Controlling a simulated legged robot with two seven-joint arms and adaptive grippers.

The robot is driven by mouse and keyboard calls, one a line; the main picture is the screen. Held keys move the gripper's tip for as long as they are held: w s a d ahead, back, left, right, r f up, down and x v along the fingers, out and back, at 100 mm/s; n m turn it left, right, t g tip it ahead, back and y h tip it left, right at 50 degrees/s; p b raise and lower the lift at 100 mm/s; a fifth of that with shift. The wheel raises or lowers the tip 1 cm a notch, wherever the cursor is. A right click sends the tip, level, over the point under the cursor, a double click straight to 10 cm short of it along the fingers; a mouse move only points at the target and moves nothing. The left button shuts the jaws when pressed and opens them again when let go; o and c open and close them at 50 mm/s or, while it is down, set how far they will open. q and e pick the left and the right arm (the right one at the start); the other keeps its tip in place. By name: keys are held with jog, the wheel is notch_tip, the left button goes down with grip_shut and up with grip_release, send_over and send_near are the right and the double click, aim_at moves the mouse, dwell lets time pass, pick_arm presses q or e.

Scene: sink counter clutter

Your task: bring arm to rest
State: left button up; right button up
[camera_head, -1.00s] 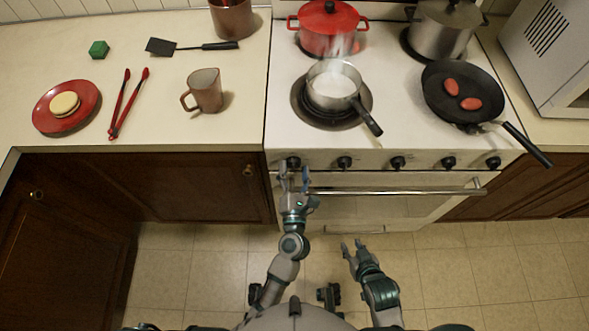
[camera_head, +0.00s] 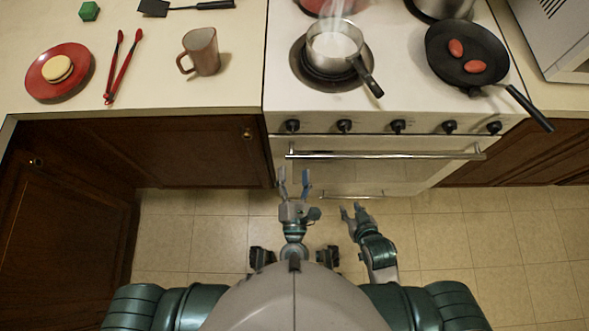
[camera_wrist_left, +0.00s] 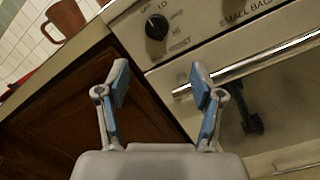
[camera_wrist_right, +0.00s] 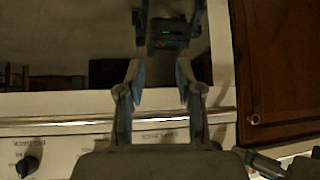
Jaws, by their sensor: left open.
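My left gripper (camera_head: 294,184) is open and empty in the head view, low in front of the stove and below its oven handle. In the left wrist view its two blue-padded fingers (camera_wrist_left: 161,90) stand apart with nothing between them. My right gripper (camera_head: 352,213) is just to its right in the head view, also low and in front of the oven. In the right wrist view its fingers (camera_wrist_right: 158,88) stand apart and hold nothing.
The oven handle (camera_head: 385,155) and several knobs run along the stove front. A pan with red items (camera_head: 467,52) overhangs the stove at right. A steaming saucepan (camera_head: 334,46), a mug (camera_head: 201,52), tongs (camera_head: 123,67) and a red plate (camera_head: 36,79) stand above. The floor is clear.

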dwell(0.3)
pick_arm(q)
jog(key=s+f+m+g+h+p, duration=0.3)
jog(key=f+m+g+h+p, duration=0.45)
jog(key=f+m, duration=1.2)
jog(key=s+a+f+m+g+y+p, duration=0.1)
jog(key=s+a+f+m+g+y, duration=0.2)
jog(key=s+a+f+m+g, duration=0.2)
jog(key=s+a+f+m+g+y+p, duration=0.2)
jog(key=s+a+f+m+g+y, duration=0.2)
jog(key=s+a+f, duration=0.7)
jog(key=a+m, duration=0.2)
jog(key=a, duration=0.2)
jog(key=shift+s+a+m+g, duration=0.15)
jog(key=shift+s+m+g, duration=0.15)
jog(key=shift+m+g, duration=0.05)
pick_arm(e)
jog(key=s+d+f+g, duration=0.1)
jog(key=s+f+g, duration=0.1)
jog(key=s+f, duration=0.2)
jog(key=s+d+f+g+h, duration=0.1)
jog(key=s+f, duration=0.4)
jog(key=f, duration=0.5)
jog(key=s+d+f+g, duration=0.1)
jog(key=s+f+g, duration=0.3)
jog(key=f, duration=0.3)
jog(key=shift+s+d+f+h, duration=0.3)
jog(key=shift+s+f, duration=0.05)
jog(key=shift+f, duration=0.05)
